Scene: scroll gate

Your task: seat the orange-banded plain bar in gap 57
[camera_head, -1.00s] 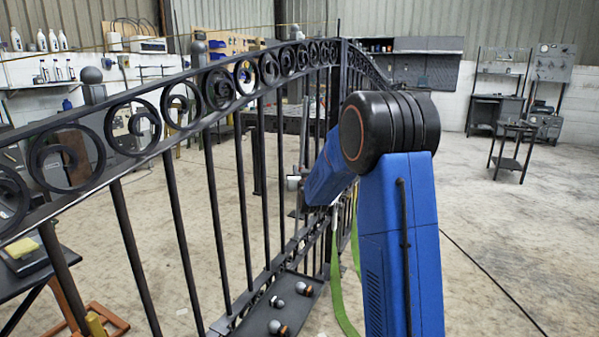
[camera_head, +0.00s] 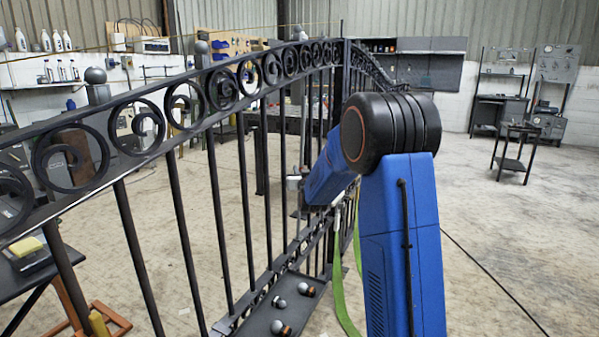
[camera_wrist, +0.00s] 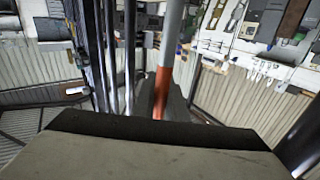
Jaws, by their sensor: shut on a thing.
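In the wrist view, the orange-banded bar (camera_wrist: 162,92) runs down to the dark pad of my gripper (camera_wrist: 160,122). My gripper is shut on the bar. The part of the bar above the orange band is grey and plain. The black gate (camera_head: 215,85) stands across the left and middle of the head view, with scrolls along its top rail and upright bars below. My blue arm hides the gripper's jaws in the head view. Gate uprights (camera_wrist: 103,60) pass close to the left of the bar in the wrist view. I cannot tell which gap is gap 57.
A dark tray (camera_head: 262,318) with several small round-headed pieces lies low beside the gate. Green straps (camera_head: 341,285) hang next to my arm. A dark table (camera_head: 28,278) stands at the left edge. The floor on the right is mostly clear.

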